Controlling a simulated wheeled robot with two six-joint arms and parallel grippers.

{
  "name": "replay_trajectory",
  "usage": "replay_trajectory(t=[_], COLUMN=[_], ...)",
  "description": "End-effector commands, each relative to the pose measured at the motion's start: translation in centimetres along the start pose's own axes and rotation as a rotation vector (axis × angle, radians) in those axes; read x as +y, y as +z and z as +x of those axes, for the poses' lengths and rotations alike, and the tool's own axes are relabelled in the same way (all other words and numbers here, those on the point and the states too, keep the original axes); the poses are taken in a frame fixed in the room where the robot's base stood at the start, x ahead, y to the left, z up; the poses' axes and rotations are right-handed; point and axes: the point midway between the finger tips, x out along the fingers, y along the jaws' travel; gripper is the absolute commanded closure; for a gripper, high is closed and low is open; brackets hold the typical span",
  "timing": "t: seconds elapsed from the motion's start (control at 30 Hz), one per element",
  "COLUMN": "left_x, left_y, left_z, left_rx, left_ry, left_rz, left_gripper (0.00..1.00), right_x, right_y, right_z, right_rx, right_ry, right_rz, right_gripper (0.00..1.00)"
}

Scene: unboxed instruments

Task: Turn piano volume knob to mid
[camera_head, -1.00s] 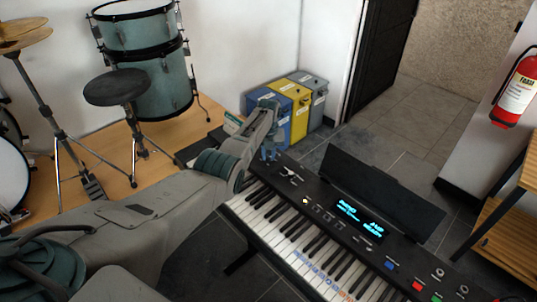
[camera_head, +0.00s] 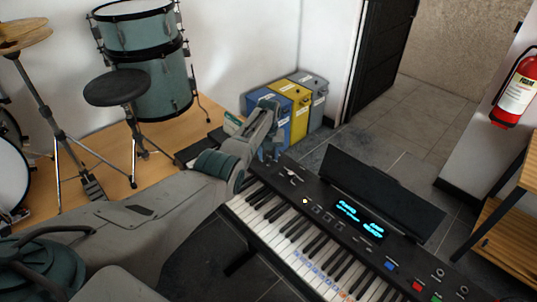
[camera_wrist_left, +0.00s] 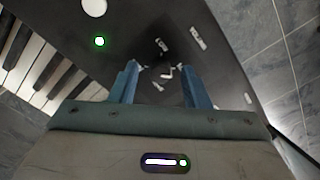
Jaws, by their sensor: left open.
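The black piano keyboard (camera_head: 318,212) stands at the centre right of the head view, with its left end beneath my left gripper (camera_head: 268,152). In the left wrist view, my left gripper (camera_wrist_left: 161,66) has its two blue fingers apart over the dark control panel (camera_wrist_left: 135,25). A small dark control with pale marks (camera_wrist_left: 166,73) shows between the fingertips; I take it to be the volume knob, but its setting is too small to read. I cannot tell whether the fingers touch it. The right gripper is not in view.
Blue, yellow and grey bins (camera_head: 299,110) stand behind the piano's left end. A black music stand panel (camera_head: 385,192) rises at its back. The drum set (camera_head: 150,60) and stool (camera_head: 116,87) are at the left. A wooden shelf (camera_head: 505,238) is at the right.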

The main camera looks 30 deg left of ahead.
Motion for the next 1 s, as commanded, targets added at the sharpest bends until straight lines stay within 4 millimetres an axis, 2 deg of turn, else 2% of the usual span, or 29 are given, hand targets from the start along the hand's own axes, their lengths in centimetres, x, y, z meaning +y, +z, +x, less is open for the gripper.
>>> replay_trajectory(t=[0.17, 0.5, 0.7, 1.0], left_x=[0.0, 0.0, 0.0, 0.0], left_y=[0.1, 0.1, 0.1, 0.0], left_z=[-1.0, -7.2, -9.9, -10.8], left_rx=[-0.002, -0.004, -0.002, -0.001], left_ry=[0.0, -0.002, -0.001, 0.0], left_rz=[0.0, 0.0, 0.0, 0.0], left_gripper=[0.57, 0.57, 0.57, 0.57], right_x=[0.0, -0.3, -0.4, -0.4], right_y=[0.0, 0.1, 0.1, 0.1], right_z=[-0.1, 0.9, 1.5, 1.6], right_rx=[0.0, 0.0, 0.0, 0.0], right_ry=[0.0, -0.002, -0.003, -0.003], right_rz=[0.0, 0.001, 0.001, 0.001], right_gripper=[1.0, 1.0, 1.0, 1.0])
